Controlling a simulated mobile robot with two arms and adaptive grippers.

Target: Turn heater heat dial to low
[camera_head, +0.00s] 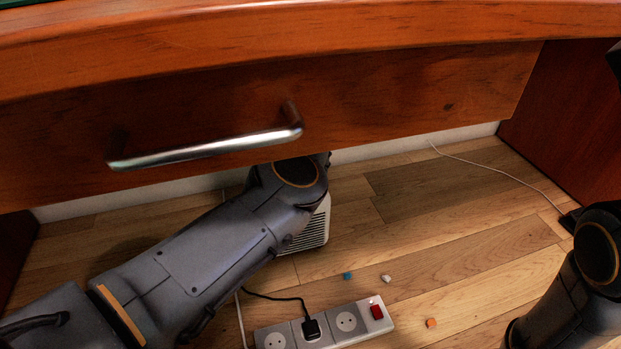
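A small white heater (316,231) with a slatted grille stands on the wooden floor under the desk. My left arm reaches in from the left and covers most of it. The heat dial is hidden from this view. My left gripper is hidden behind the forearm and the desk drawer. My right arm shows at the right edge, but its gripper is not in view.
The desk drawer (420,100) with a metal handle (205,150) hangs over the heater. A power strip (347,321) with a black plug and red switch lies in front. Small blue (347,276), white (387,279) and orange (431,323) bits lie on open floor.

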